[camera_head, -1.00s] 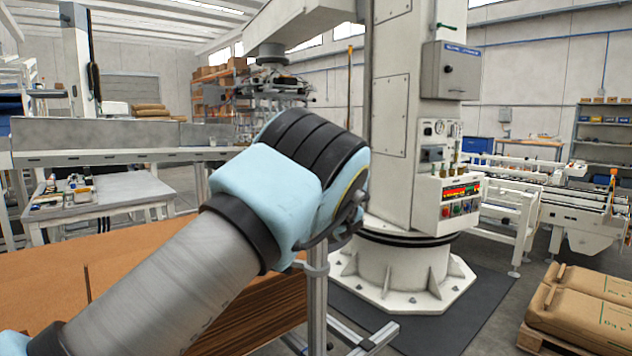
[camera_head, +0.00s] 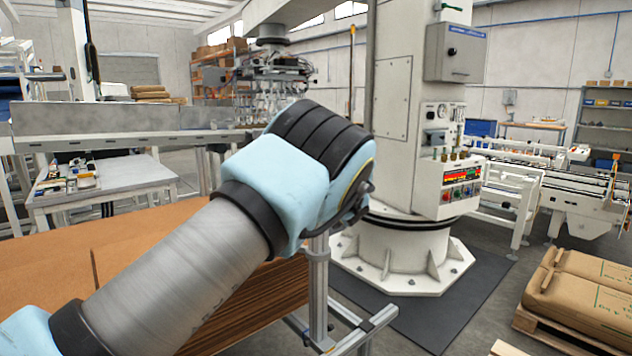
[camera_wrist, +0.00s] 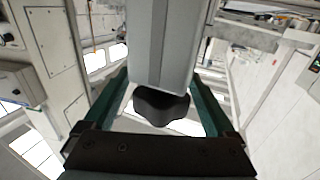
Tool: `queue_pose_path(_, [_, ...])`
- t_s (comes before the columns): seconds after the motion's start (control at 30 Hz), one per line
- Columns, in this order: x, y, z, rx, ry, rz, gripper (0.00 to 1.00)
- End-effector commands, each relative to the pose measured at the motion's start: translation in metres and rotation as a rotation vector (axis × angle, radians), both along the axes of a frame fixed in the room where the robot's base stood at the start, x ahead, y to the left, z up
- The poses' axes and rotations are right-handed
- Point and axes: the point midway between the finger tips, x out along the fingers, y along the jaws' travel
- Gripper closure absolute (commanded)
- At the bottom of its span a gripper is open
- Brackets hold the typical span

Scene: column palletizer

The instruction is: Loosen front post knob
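The front post knob (camera_wrist: 160,105), a black lobed knob, shows in the wrist view just below the end of a grey post (camera_wrist: 163,45). My gripper (camera_wrist: 158,78) is open, with one green finger on each side of the knob and a visible gap on both sides. The exact depth of the fingertips past the knob is hard to tell. In the head view, a grey metal post (camera_head: 318,290) stands below my arm's wrist. My gripper and the knob are hidden there behind my arm.
A stack of brown cardboard sheets (camera_head: 45,262) lies left of the post. A low metal frame (camera_head: 365,330) runs at its foot. The white palletizer column (camera_head: 395,255) stands behind on a dark mat, with a pallet of brown sacks (camera_head: 590,290) at right.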

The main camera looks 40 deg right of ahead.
Motion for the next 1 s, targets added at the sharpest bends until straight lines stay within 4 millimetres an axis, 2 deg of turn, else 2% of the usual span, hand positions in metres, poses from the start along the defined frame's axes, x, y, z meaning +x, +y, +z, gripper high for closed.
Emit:
queue_pose_path(0.37, [-0.005, 0.003, -0.003, 0.001, 0.003, 0.0, 0.05])
queue_pose_path(0.8, [-0.077, 0.035, -0.004, 0.0, 0.002, -0.002, 0.05])
queue_pose_path(1.0, [-0.095, 0.044, -0.002, 0.001, 0.002, 0.0, 0.05])
